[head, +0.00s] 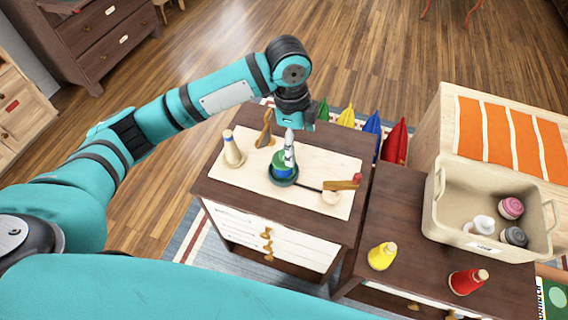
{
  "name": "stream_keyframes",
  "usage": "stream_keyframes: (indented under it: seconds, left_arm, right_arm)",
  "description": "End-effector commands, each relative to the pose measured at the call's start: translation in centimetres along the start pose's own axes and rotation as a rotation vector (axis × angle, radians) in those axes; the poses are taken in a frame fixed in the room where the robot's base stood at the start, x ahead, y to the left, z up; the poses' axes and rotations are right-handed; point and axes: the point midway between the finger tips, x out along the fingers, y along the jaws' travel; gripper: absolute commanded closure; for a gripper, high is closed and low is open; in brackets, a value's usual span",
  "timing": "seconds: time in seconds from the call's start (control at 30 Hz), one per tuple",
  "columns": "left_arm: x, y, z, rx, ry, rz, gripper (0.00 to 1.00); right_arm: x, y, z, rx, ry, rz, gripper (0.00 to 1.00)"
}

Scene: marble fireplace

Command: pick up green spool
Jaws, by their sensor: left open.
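The green spool (279,159), with a blue band low on it, stands in a dark green dish (284,181) on a cream board on the brown cabinet. My left gripper (289,150) points down from above and is open. Its pale finger overlaps the top of the spool in the head view. I cannot tell whether it touches the spool. The far side of the spool and the other finger are hidden. My right gripper is out of view.
A cream cone (232,151) and a brown wooden piece (265,130) stand nearby on the board. A red-tipped wooden tool (343,184) lies right of the dish.

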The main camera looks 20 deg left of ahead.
Motion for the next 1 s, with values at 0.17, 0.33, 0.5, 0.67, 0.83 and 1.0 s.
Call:
stream_keyframes:
  seconds: [0.17, 0.33, 0.5, 0.67, 0.83, 1.0]
  left_arm:
    - [-4.2, -1.9, 3.0, 0.066, -0.085, 0.034, 0.16]
    - [-4.6, -2.0, 3.8, 0.081, -0.102, 0.051, 0.16]
    - [-1.5, -1.8, 4.1, 0.079, -0.102, 0.054, 0.16]
    - [2.1, -1.6, 4.4, 0.079, -0.101, 0.054, 0.16]
    - [5.2, -1.6, 4.7, 0.08, -0.1, 0.05, 0.16]
    - [6.7, -1.5, 4.8, 0.08, -0.1, 0.048, 0.16]
  right_arm:
    - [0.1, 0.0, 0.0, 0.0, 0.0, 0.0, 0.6]
    - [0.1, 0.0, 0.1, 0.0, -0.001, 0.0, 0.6]
    - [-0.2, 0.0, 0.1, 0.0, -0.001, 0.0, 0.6]
    - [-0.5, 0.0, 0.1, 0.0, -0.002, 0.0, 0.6]
    - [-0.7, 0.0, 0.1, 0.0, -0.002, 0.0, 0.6]
    - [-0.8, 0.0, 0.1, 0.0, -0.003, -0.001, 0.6]
